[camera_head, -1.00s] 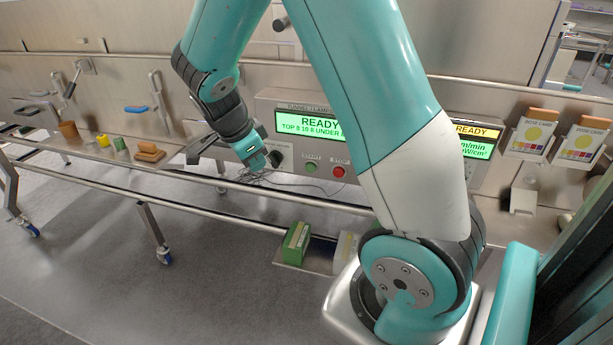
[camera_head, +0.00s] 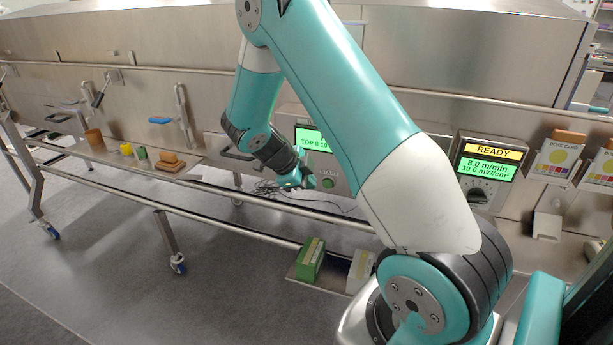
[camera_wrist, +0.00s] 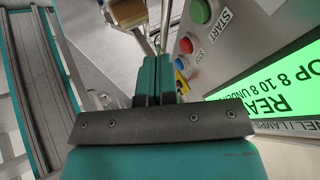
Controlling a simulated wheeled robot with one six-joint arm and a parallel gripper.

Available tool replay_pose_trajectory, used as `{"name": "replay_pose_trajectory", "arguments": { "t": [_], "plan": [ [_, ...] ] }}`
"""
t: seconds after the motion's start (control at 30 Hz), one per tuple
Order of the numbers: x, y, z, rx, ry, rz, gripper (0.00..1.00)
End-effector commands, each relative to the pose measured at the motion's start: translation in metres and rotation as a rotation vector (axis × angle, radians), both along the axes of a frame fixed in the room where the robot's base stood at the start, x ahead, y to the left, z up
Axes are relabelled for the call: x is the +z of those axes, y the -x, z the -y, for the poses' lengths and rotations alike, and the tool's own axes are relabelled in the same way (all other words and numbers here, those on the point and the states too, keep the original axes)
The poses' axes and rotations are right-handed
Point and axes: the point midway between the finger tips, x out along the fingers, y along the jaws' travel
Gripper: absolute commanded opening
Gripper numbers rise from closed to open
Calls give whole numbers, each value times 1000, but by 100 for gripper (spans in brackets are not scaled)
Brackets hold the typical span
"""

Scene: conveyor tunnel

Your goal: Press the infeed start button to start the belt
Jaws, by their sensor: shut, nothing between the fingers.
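The green start button (camera_head: 328,182) sits on the lamp control panel (camera_head: 291,113), just right of my gripper (camera_head: 303,180) in the head view. In the wrist view the green button (camera_wrist: 200,11) is at the top, beside its START label (camera_wrist: 222,22). The red stop button (camera_wrist: 186,46) is below it there; in the head view my arm hides it. My gripper (camera_wrist: 158,78) is shut and empty, its fingers pointing up the wrist picture, left of both buttons. I see no clear contact with the green button.
A second panel with a READY display (camera_head: 488,168) and a dark knob stands right of my arm. A steel rail (camera_head: 190,218) runs below the panels. Loose dark cables (camera_head: 268,188) hang near my gripper.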

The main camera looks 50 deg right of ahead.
Motion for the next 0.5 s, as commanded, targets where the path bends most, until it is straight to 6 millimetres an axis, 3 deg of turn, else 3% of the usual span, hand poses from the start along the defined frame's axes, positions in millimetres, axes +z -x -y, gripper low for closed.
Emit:
{"name": "replay_pose_trajectory", "arguments": {
  "t": [0.3, 0.5],
  "plan": [
    [-53, 13, 40, -3, -3, -4, 0],
    [-50, 0, 66, -2, -1, 0, 0]
  ]
}}
